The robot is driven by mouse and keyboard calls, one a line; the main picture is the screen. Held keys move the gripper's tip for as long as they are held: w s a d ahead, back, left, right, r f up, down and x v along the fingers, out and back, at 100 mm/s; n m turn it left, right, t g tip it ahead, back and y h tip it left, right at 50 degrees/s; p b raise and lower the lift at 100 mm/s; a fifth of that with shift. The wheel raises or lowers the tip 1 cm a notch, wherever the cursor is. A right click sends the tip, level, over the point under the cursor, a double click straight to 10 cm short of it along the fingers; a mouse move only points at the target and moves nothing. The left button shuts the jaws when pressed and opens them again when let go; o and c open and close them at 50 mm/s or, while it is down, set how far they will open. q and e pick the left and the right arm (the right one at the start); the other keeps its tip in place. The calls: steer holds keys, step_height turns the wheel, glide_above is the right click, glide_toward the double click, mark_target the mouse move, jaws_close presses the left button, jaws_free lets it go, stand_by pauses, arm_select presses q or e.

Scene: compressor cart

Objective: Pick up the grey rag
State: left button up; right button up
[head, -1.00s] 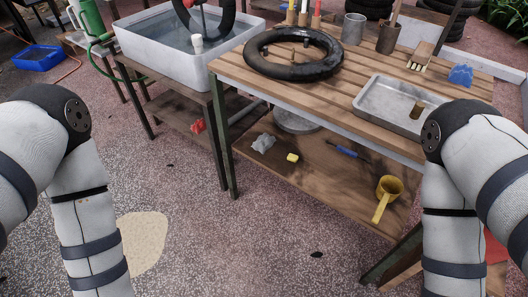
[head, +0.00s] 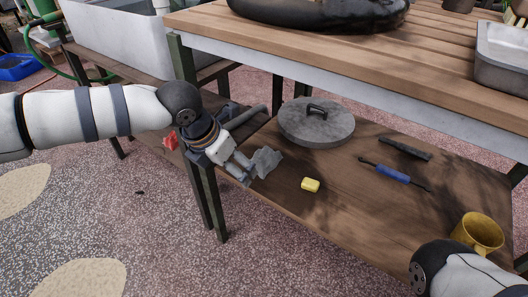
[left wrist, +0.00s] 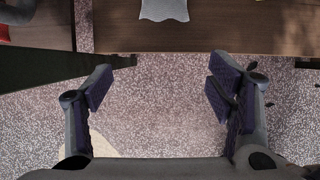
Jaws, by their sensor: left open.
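The grey rag (head: 267,161) lies crumpled on the lower wooden shelf (head: 345,215) of the workbench, near its left end. It also shows in the left wrist view, cut off by the top edge (left wrist: 164,9). My left gripper (head: 243,170) is at the shelf's front left edge, just left of the rag. In the left wrist view, my left gripper (left wrist: 162,84) has its fingers wide apart and nothing between them. The rag is beyond the fingertips and looks apart from them. My right gripper is out of view.
A bench leg (head: 211,200) stands close to my left gripper. The bench top (head: 330,50) overhangs the shelf.

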mark_target(263, 155)
arm_select(q)
steer(key=w+d+b, duration=0.1)
steer(key=w+d, duration=0.1)
steer(key=w+d+b, duration=0.4)
steer(key=w, duration=0.1)
steer(key=shift+f, duration=0.35)
steer(key=shift+w+d+f, duration=0.15)
steer(key=shift+w, duration=0.05)
steer(key=b+x, duration=0.2)
steer(key=x, duration=0.2)
steer(key=shift+w+f, duration=0.1)
steer(key=shift+f, duration=0.1)
steer(key=shift+r, duration=0.1)
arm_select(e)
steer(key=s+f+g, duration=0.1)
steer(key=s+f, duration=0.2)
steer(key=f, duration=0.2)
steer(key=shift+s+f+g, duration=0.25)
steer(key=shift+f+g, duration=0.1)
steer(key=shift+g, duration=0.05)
arm_select(q)
steer(key=shift+c, duration=0.2)
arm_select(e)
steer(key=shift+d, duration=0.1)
arm_select(q)
steer(key=c, duration=1.2)
